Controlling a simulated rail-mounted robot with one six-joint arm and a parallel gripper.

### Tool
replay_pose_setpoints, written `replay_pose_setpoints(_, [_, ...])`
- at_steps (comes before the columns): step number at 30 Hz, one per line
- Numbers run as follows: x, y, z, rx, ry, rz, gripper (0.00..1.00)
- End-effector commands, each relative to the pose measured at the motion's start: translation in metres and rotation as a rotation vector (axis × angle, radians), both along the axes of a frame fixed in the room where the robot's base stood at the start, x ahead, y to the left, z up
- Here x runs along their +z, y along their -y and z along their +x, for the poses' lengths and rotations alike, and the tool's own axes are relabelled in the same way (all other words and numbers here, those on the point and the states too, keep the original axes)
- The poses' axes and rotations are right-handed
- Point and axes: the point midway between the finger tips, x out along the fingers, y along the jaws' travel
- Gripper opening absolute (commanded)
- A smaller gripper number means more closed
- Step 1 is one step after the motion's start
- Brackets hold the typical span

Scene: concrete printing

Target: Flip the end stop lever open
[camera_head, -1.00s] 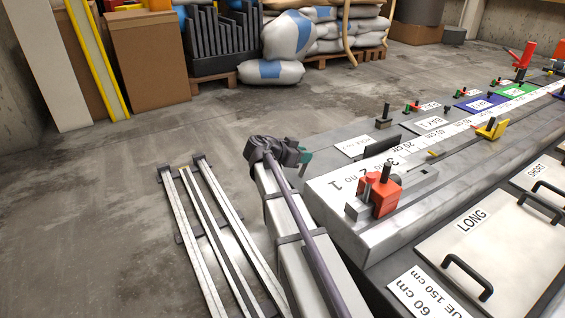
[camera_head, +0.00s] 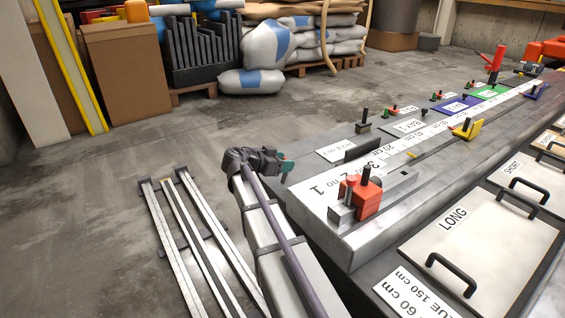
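A red block (camera_head: 365,199) with a dark upright pin and a grey plate stands on the near end of the long grey bench (camera_head: 368,242). A red upright lever (camera_head: 495,62) stands at the bench's far end. I cannot tell which of these carries the end stop lever. My gripper (camera_head: 287,165), with teal fingers, is just left of the bench's near left edge, apart from both red parts. It is small and seen from behind, so I cannot tell whether it is open or shut.
A yellow clamp (camera_head: 466,129) and several small pegged blocks stand along the bench's scale. Panels with black handles, one marked LONG (camera_head: 485,235), lie at the right. A rack of metal rails (camera_head: 185,240) lies left of my arm. Open floor stretches behind, before bags (camera_head: 265,80) and boxes.

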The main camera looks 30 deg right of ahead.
Motion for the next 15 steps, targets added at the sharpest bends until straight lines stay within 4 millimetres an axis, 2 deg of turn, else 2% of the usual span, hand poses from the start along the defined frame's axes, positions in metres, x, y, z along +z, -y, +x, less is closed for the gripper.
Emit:
replay_pose_setpoints(5, [0.001,-0.001,0.0,0.0,0.0,0.0,0.51])
replay_pose_setpoints(8, [0.005,-0.009,0.0,0.001,-0.001,0.0,0.51])
replay_pose_setpoints(11, [0.015,-0.028,0.0,0.003,0.0,0.0,0.51])
replay_pose_setpoints(15, [0.028,-0.062,0.0,0.004,0.0,0.0,0.51])
